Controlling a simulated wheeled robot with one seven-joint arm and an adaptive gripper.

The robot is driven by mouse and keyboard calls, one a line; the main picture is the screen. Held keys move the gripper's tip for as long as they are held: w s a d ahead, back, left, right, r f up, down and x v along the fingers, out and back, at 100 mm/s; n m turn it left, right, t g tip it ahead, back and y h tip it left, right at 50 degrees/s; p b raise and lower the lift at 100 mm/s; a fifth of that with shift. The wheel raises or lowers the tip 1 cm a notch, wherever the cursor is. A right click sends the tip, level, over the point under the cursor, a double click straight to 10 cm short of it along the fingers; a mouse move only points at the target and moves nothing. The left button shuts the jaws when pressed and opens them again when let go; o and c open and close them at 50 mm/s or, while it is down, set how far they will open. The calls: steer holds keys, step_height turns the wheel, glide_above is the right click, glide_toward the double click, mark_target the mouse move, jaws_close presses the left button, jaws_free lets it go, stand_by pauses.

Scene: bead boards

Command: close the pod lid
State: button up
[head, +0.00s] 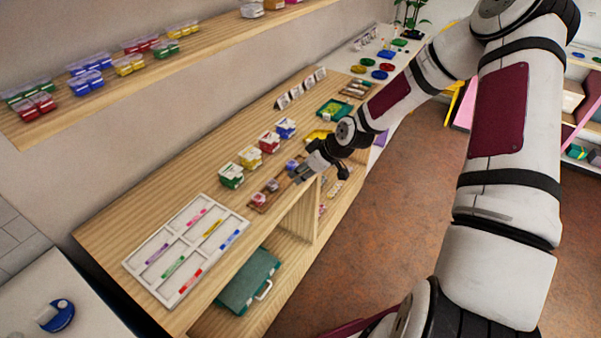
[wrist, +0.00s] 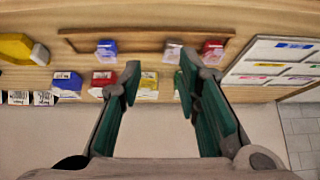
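Small coloured pods stand in a row on the wooden counter: green (head: 231,176), yellow (head: 250,157), red (head: 269,142) and blue (head: 285,128). The wrist view also shows the blue pod (wrist: 67,84), red pod (wrist: 103,82), yellow pod (wrist: 148,85) and partly covered green pod (wrist: 178,88). A brown wooden tray (wrist: 140,43) holds a blue box (wrist: 107,49), a greyish box (wrist: 172,51) and a red box (wrist: 212,51). I cannot tell which lid is open. My gripper (wrist: 160,80) is open and empty, above the counter near the tray; it also shows in the head view (head: 299,172).
A white compartment tray (head: 186,246) with coloured strips lies at the counter's near end. White cards (head: 300,88) stand farther along, with a green tray (head: 333,109) beyond the pods. A shelf (head: 150,68) with more boxes runs above. A teal case (head: 248,282) sits below.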

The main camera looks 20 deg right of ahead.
steer(key=p+v, duration=0.2)
steer(key=v, duration=0.4)
steer(key=shift+s+d, duration=0.35)
steer(key=shift+s, duration=0.1)
stand_by(0.5)
steer(key=v, duration=1.2)
steer(key=shift+a+f, duration=0.1)
stand_by(0.3)
